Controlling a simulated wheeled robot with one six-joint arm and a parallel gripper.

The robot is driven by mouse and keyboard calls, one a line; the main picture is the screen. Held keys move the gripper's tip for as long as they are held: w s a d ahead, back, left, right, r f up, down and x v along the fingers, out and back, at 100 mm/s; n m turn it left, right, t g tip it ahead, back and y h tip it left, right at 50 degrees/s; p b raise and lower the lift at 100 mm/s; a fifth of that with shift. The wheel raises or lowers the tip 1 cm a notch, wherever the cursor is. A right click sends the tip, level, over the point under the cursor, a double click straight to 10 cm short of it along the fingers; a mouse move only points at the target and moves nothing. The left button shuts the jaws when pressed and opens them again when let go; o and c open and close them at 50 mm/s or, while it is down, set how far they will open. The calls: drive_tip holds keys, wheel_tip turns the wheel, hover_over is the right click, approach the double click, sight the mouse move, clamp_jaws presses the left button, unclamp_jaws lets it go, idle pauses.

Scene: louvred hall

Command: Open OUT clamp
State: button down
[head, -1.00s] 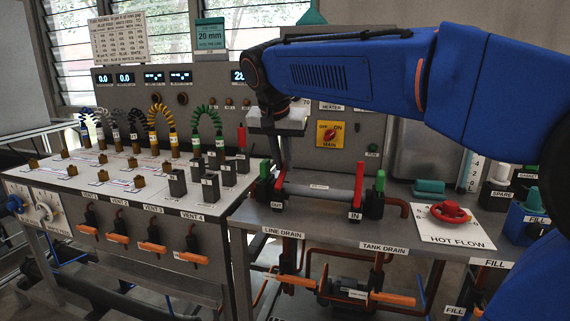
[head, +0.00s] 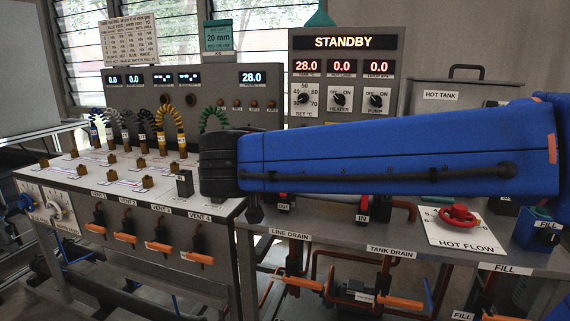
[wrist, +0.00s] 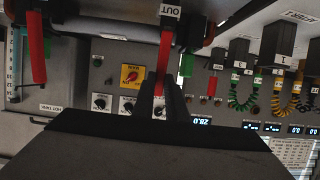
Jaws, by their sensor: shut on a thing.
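The OUT clamp shows in the wrist view by its OUT label (wrist: 170,10) and long red lever (wrist: 165,48). My gripper (wrist: 161,95) has its two dark fingers shut on the end of that red lever. In the head view my blue arm hides the gripper and most of the clamp; the OUT label (head: 284,207) shows just below the arm. The IN clamp's red lever (wrist: 37,45) stands apart at the left of the wrist view, and its IN label (head: 362,207) shows under my arm in the head view.
A red HOT FLOW valve wheel (head: 458,214) sits on the bench at the right. Orange-handled vent valves (head: 158,247) line the left bench. The control panel (head: 343,75) reads STANDBY behind my arm. Coiled hoses (head: 178,125) stand at the back left.

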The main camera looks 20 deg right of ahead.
drive_tip(key=shift+s+a+f+t+h, duration=0.3)
drive_tip(key=shift+s+a+t+h, duration=0.2)
drive_tip(key=shift+s+t+h, duration=0.25)
drive_tip(key=shift+w, duration=0.1)
drive_tip(key=c, duration=1.8)
unclamp_jaws()
drive_tip(key=shift+o, duration=0.2)
drive_tip(key=v, duration=1.7)
drive_tip(key=shift+s, duration=0.3)
drive_tip(key=shift+d+f, duration=0.1)
